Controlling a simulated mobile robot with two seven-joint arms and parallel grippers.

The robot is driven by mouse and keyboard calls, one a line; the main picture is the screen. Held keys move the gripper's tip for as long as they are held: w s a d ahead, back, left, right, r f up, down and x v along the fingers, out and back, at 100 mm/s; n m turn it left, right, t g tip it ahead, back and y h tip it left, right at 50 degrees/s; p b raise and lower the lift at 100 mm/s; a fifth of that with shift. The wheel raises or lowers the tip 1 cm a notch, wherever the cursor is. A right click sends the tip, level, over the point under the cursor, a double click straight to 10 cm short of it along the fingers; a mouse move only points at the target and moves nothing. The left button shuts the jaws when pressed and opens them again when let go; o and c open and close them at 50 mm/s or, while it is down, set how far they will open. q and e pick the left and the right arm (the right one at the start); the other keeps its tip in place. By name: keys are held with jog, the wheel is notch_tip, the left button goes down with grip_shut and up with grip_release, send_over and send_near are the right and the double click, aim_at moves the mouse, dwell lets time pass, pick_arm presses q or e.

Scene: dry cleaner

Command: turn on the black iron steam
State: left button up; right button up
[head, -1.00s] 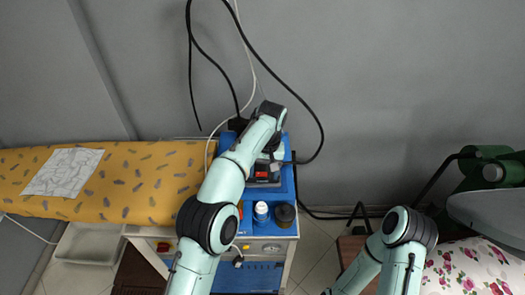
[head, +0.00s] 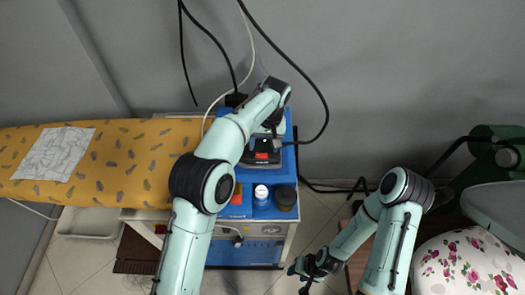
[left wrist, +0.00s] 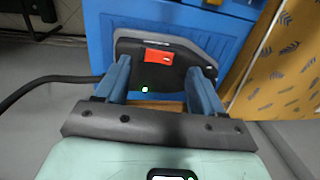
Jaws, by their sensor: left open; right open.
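The black iron (head: 262,158) with a red patch sits on the blue top of the ironing station, partly hidden by my left arm in the head view. In the left wrist view the iron (left wrist: 175,82) lies between and just beyond my fingers, with the red part (left wrist: 158,56) facing me and a small green light (left wrist: 145,89) near it. My left gripper (left wrist: 159,68) is open with nothing held; contact with the iron cannot be told. In the head view its fingers (head: 272,132) are over the iron's rear. My right gripper (head: 305,271) is open and empty, low and away from the station.
A blue-topped station (head: 285,172) holds a white-and-blue bottle (head: 261,195) and a dark jar (head: 285,197). A yellow patterned ironing board (head: 115,165) with a light cloth (head: 55,152) is at left. Black cables (head: 312,90) hang around the iron. A floral board (head: 470,262) is at right.

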aim_at(261, 157)
pick_arm(q)
jog(key=shift+a+f, duration=0.15)
jog(key=shift+f, duration=0.95)
jog(key=shift+a+f, duration=0.1)
jog(key=shift+f, duration=0.95)
jog(key=c, duration=1.1)
jog(key=shift+o, duration=0.2)
jog(key=shift+a+h, duration=0.2)
jog(key=shift+h, duration=0.3)
jog(key=shift+r, duration=0.1)
jog(key=o, duration=1.1)
jog(key=shift+c, duration=0.2)
